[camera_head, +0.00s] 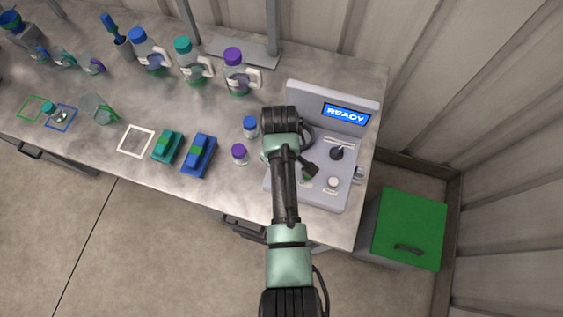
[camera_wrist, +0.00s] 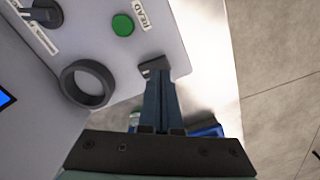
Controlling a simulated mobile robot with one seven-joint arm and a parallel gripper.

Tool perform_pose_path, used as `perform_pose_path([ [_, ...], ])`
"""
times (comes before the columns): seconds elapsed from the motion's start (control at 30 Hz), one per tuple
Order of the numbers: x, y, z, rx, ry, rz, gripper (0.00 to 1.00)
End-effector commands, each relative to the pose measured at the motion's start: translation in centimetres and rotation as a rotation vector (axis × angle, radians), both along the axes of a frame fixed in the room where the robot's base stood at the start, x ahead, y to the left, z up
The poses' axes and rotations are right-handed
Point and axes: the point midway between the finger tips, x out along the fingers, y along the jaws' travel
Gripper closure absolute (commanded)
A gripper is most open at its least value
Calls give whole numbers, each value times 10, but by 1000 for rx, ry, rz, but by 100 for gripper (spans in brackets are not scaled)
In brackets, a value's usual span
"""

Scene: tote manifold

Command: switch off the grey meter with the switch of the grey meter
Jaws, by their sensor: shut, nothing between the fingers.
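The grey meter (camera_head: 348,125) stands at the right end of the table. Its blue display (camera_head: 346,113) is lit and reads READY. In the wrist view, its panel shows a green button (camera_wrist: 122,25) marked READ and a dark ring (camera_wrist: 87,83).
A black knob (camera_head: 336,153) and a pale round knob (camera_head: 333,183) stand on the panel. Small blue-capped (camera_head: 250,125) and purple-capped (camera_head: 239,153) bottles stand left of the meter. A green-lidded bin (camera_head: 410,225) is beyond the table's right end.

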Motion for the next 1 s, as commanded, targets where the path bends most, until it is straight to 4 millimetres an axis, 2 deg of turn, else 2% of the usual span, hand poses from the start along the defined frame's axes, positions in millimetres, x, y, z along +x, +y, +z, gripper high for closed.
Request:
perform_pose_path([
  [1.0, 0, 0, -10, 0, 0, 0, 100],
])
